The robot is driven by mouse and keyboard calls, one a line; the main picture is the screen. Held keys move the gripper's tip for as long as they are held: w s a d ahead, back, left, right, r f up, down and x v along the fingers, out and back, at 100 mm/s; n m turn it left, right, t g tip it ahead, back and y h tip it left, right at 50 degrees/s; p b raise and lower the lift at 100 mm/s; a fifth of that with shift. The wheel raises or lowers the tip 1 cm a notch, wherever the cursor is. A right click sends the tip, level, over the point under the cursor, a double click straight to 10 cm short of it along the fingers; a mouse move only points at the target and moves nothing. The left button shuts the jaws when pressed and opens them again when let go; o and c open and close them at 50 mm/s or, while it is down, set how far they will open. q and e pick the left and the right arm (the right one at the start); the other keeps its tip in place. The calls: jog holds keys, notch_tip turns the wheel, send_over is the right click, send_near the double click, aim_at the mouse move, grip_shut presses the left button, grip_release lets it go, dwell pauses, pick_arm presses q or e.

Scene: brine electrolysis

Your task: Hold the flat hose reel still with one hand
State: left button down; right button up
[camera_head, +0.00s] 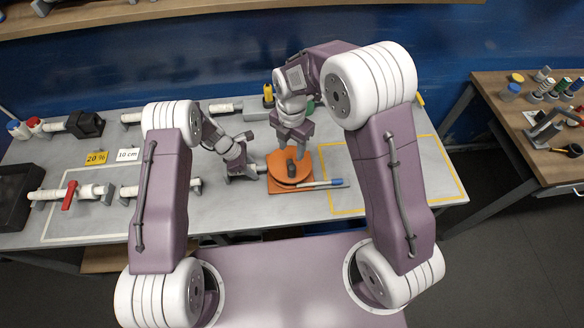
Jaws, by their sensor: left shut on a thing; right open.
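The flat hose reel (281,177) is an orange disc on an orange base at the middle of the grey table, with a dark knob at its centre. My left gripper (260,170) comes in from the left, low beside the reel, and is shut at its left edge. The exact contact is too small to see clearly. My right gripper (296,153) points down above the reel's far side, close to the knob, and is open. It hides part of the reel's back.
White pipes (75,192) and labels (96,157) are at the left. A yellow outline (345,209) marks mostly clear table at right. A wooden side table (495,90) stands farther right.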

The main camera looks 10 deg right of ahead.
aim_at(292, 166)
notch_tip(292, 166, down, 12)
dwell(0.3)
jog(key=shift+w, duration=0.1)
grip_shut()
